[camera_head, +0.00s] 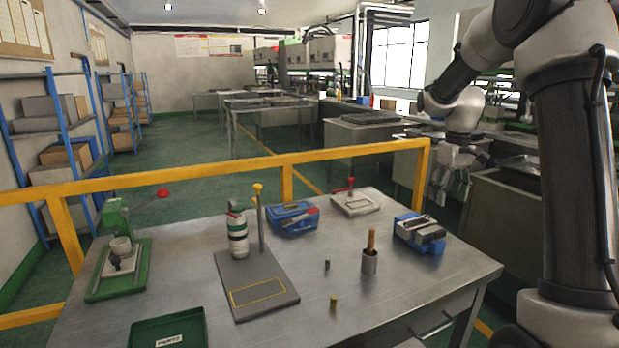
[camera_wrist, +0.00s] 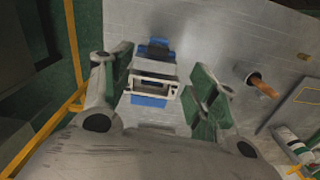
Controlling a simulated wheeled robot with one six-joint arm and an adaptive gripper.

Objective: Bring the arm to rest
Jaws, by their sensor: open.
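My arm rises on the right side of the head view, and its forearm reaches left to my gripper (camera_head: 447,188). The gripper hangs pointing down beyond the table's right back corner, near the yellow rail. In the wrist view my gripper (camera_wrist: 160,68) shows two spread fingers with green inner pads. It is open, and no object is held in it. A blue and grey vise-like block (camera_head: 420,233) stands on the right of the table; in the wrist view it shows between the fingers, apart from them.
The metal table (camera_head: 340,280) bears a green press (camera_head: 118,262), a grey plate with a bottle (camera_head: 237,235), a blue box (camera_head: 294,218), a cup with a wooden handle (camera_head: 370,258) and a green tray (camera_head: 168,330). A yellow rail (camera_head: 350,152) runs behind it. Blue shelves stand left.

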